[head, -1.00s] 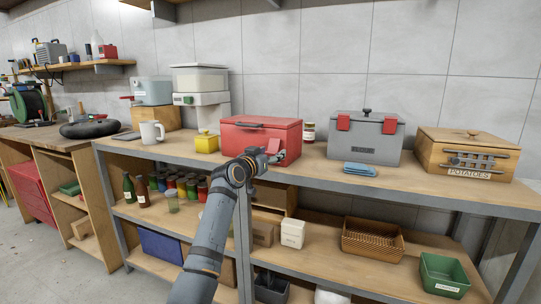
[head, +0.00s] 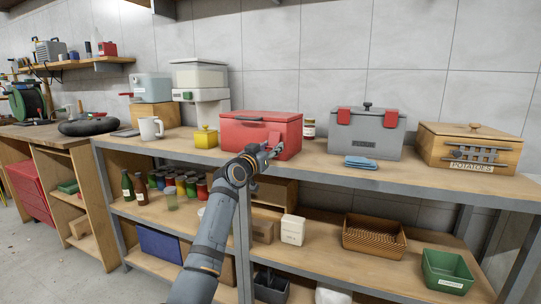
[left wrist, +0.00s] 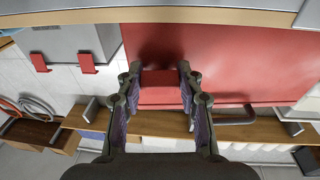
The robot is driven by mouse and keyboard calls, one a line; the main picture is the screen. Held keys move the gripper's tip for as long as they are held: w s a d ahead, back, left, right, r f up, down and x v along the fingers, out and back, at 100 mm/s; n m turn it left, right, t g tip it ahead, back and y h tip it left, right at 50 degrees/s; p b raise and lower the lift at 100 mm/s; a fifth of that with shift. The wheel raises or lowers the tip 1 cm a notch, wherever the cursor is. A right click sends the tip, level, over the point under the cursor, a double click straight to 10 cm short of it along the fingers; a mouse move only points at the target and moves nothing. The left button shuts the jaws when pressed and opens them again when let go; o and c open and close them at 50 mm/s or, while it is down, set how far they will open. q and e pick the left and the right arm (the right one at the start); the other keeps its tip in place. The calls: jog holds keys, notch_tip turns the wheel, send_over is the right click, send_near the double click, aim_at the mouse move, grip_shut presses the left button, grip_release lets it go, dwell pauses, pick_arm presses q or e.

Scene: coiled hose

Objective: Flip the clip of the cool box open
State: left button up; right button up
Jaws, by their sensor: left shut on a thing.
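The red cool box (head: 248,128) stands closed on the upper shelf, left of the grey box. Its red clip (head: 274,138) is on the front, toward the right end. My left gripper (head: 272,151) is at this front face. In the left wrist view the clip (left wrist: 160,79) sits between the two fingers of my left gripper (left wrist: 160,92), which is shut on it. The lower part of the clip is hidden by the gripper in the head view. My right gripper is not in view.
A grey box (head: 366,135) with two red clips stands to the right, with a folded blue cloth (head: 361,162) before it. A yellow canister (head: 206,138) is close on the left, and a jar (head: 309,129) behind right. A wooden potato box (head: 474,148) is far right.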

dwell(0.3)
pick_arm(q)
jog(key=o, duration=1.2)
jog(key=v, duration=1.2)
jog(key=shift+f, duration=0.1)
